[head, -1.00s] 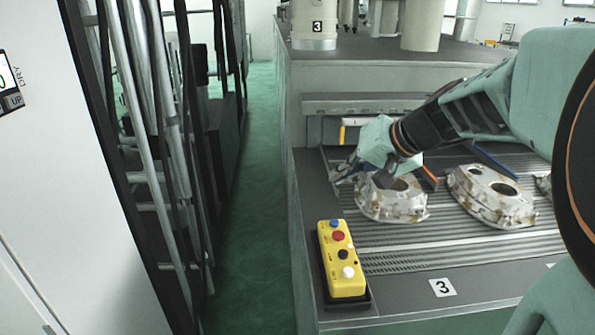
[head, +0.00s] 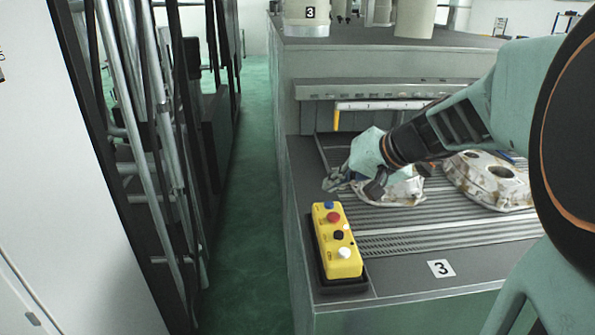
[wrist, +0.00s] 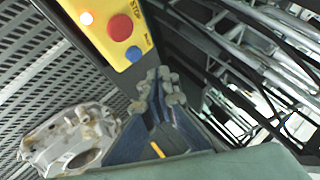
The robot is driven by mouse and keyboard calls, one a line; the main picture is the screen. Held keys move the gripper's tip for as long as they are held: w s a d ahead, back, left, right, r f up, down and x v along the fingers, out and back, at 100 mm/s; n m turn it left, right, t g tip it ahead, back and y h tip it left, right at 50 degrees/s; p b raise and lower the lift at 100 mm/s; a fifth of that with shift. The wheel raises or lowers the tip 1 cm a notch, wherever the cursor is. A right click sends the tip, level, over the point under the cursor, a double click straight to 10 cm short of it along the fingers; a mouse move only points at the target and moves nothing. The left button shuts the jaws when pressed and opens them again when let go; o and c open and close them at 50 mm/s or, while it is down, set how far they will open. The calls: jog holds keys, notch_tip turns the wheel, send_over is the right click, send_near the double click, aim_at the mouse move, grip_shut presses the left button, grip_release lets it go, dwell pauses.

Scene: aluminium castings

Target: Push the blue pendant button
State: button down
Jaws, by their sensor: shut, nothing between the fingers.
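The yellow pendant box (head: 337,243) lies on the front left corner of the grey bench, its buttons facing up. The blue button (head: 329,206) is at its far end, beyond the red button (head: 333,217). The blue button also shows in the wrist view (wrist: 133,54), close to the fingertips and next to the red button (wrist: 120,27) marked STOP. My gripper (head: 335,183) is shut and empty, just beyond and above the pendant's far end. In the wrist view its closed fingertips (wrist: 160,84) appear just below the blue button, with a gap between them.
A rough casting (head: 398,190) lies on the ribbed bench right beside my gripper, and another casting (head: 490,180) is farther right. Black and white buttons fill the pendant's near end. A dark rack with pipes (head: 150,160) stands left across the green aisle.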

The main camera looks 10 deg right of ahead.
aim_at(332, 205)
jog(key=shift+f+b, duration=0.6)
jog(key=shift+f, duration=0.35)
jog(key=shift+f, duration=0.1)
dwell(0.7)
jog(key=shift+f+b, duration=0.35)
jog(key=shift+b, duration=0.35)
jog(key=shift+f+b, duration=0.4)
jog(key=shift+b, duration=0.2)
dwell(0.4)
jog(key=shift+r, duration=0.1)
jog(key=shift+r+p, duration=0.45)
jog(key=shift+r, duration=0.35)
jog(key=shift+r+p, duration=1.5)
jog(key=shift+r, duration=1.05)
